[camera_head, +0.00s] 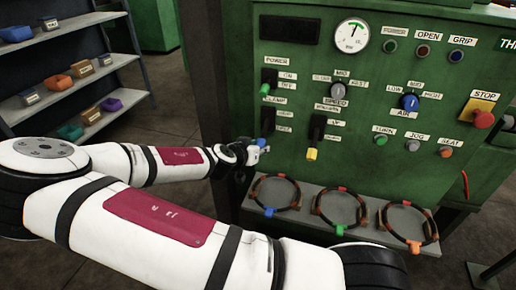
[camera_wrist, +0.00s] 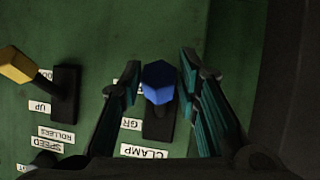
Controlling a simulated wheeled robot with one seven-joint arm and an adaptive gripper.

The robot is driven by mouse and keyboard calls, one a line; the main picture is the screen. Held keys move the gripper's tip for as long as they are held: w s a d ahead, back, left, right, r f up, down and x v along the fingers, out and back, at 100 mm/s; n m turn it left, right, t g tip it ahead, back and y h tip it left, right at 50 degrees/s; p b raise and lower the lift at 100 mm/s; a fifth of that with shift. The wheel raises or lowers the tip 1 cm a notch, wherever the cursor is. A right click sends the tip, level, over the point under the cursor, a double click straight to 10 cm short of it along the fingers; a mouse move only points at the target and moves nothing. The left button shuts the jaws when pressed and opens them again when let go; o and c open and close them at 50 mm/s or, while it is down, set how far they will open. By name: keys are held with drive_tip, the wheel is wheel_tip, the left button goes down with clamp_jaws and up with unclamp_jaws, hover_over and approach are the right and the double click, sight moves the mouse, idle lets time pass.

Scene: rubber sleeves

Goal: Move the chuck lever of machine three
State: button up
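A blue-tipped lever (camera_wrist: 158,82) sits in a black slot with a "CLAMP" label beside it in the wrist view. No label reading "chuck" is legible. My gripper (camera_wrist: 158,85) is open, with one finger on each side of the blue tip and a visible gap on both sides. In the head view my gripper (camera_head: 262,150) is at the lower left of the green machine panel (camera_head: 350,80), at the blue tip. My gripper partly hides this lever there.
A yellow-tipped lever (camera_head: 311,153) is to the right, and a green-tipped power lever (camera_head: 265,90) is above. A red stop button (camera_head: 483,119) is at the far right. Ring-shaped sleeves (camera_head: 275,193) lie on a ledge below. Shelves with bins (camera_head: 70,132) stand at left.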

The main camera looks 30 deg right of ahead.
drive_tip(key=shift+o, duration=1.1)
drive_tip(key=v, duration=1.2)
drive_tip(key=shift+f, duration=0.1)
